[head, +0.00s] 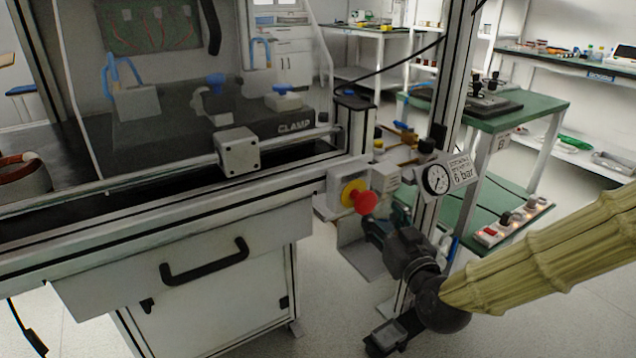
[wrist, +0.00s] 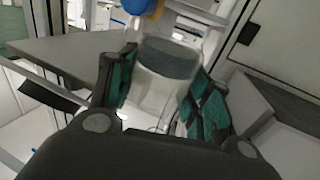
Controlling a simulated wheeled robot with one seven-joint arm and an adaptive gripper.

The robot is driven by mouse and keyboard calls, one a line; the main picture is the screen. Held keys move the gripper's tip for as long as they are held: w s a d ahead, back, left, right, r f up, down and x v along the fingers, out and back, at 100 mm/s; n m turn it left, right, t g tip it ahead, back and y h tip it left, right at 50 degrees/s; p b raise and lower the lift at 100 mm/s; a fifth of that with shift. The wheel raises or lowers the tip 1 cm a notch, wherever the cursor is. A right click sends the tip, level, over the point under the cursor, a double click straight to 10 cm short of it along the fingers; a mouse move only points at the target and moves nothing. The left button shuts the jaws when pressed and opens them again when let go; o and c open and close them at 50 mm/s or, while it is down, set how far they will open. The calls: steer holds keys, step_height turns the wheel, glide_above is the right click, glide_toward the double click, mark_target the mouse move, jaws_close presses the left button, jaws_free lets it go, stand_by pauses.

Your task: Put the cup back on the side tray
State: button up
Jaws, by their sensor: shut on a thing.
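My gripper (head: 378,230) is beside the bench's right end in the head view, just below the red stop button. In the wrist view my gripper (wrist: 160,95) has its green-padded fingers on both sides of a pale cup (wrist: 155,92) with a dark grey round top face, and is shut on it. The cup cannot be made out in the head view. A flat grey plate (head: 367,264), perhaps the side tray, shows below my gripper. A grey flat surface (wrist: 70,48) lies left of the cup in the wrist view; I cannot tell if it is the same plate.
The red stop button (head: 362,201) on its yellow base and the pressure gauge (head: 437,180) on a post are close to my gripper. The bench drawer (head: 190,270) has a black handle. A green-topped table (head: 530,112) stands behind.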

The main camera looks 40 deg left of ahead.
steer(key=s+a+n+g+y, duration=0.1)
steer(key=s+a+g, duration=0.15)
steer(key=a, duration=0.25)
steer(key=shift+t, duration=0.45)
steer(key=b+x, duration=0.1)
steer(key=x, duration=0.5)
steer(key=b+x, duration=0.2)
steer(key=x, duration=0.3)
steer(key=r+b+x, duration=0.1)
steer(key=x, duration=0.5)
steer(key=shift+s+a, duration=0.15)
steer(key=shift+a, duration=0.3)
steer(key=shift+f+b, duration=1.35)
steer(key=shift+f, duration=0.35)
steer(key=shift+f, duration=0.2)
steer(key=o, duration=1)
steer(key=shift+r, duration=0.15)
